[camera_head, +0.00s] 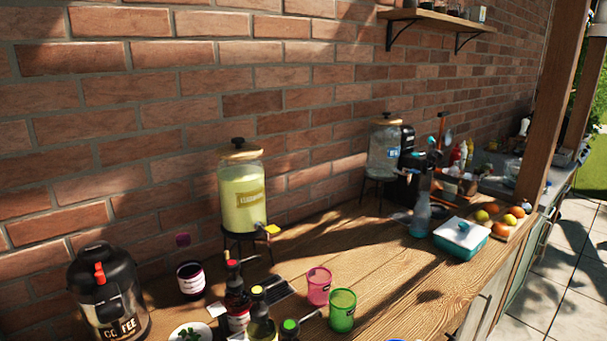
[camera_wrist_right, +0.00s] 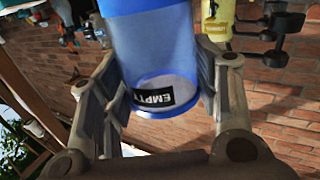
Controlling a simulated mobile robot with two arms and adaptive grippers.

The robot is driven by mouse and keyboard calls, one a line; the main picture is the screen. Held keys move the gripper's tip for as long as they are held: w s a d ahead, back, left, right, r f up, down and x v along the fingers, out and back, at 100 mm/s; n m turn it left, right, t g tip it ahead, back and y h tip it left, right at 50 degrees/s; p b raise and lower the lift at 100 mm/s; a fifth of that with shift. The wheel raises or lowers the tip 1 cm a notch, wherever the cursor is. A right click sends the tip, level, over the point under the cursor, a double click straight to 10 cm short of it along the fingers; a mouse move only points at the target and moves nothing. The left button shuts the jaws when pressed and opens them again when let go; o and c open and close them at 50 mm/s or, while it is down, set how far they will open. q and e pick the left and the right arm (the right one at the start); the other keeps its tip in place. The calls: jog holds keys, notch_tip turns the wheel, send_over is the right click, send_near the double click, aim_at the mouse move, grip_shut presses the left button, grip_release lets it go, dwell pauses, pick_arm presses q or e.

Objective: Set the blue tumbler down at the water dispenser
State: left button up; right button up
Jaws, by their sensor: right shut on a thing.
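The blue tumbler (camera_wrist_right: 150,35) is see-through and carries a black label reading EMPTY, which appears upside down in the right wrist view. My right gripper (camera_wrist_right: 165,85) is shut on it, one finger on each side, with the tumbler held clear of the wall. The water dispenser (camera_head: 384,152) is a clear jar with a blue label on a dark stand, against the brick wall right of centre in the head view. My left gripper is not in view.
A yellow lemonade dispenser (camera_head: 242,195) stands left of the water one. A pink tumbler (camera_head: 319,286), a green tumbler (camera_head: 342,310), bottles (camera_head: 236,300) and a coffee urn (camera_head: 108,290) stand nearer.

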jog(key=s+d+f+m+h, duration=0.2)
jog(key=s+d+f+h, duration=0.1)
jog(key=s+f, duration=0.2)
jog(key=shift+s+f+h, duration=0.15)
jog(key=shift+s+h, duration=0.2)
jog(key=shift+h, duration=0.05)
jog(key=w+a+r+n+y, duration=0.1)
jog(key=w+r+y, duration=0.1)
jog(key=r, duration=0.1)
jog(key=w+a+r+n+y, duration=0.1)
jog(key=w+a+r+y, duration=0.1)
jog(key=w, duration=0.1)
jog(key=w+a+r+n+y, duration=0.1)
jog(key=w+a+r, duration=0.1)
jog(key=r, duration=0.1)
jog(key=shift+w+r+n+g+y, duration=0.3)
jog(key=shift+r+y, duration=0.05)
jog(key=shift+y, duration=0.05)
jog(key=shift+w+a+r+y, duration=0.15)
jog(key=shift+a+r+y, duration=0.1)
jog(key=shift+r+y, duration=0.1)
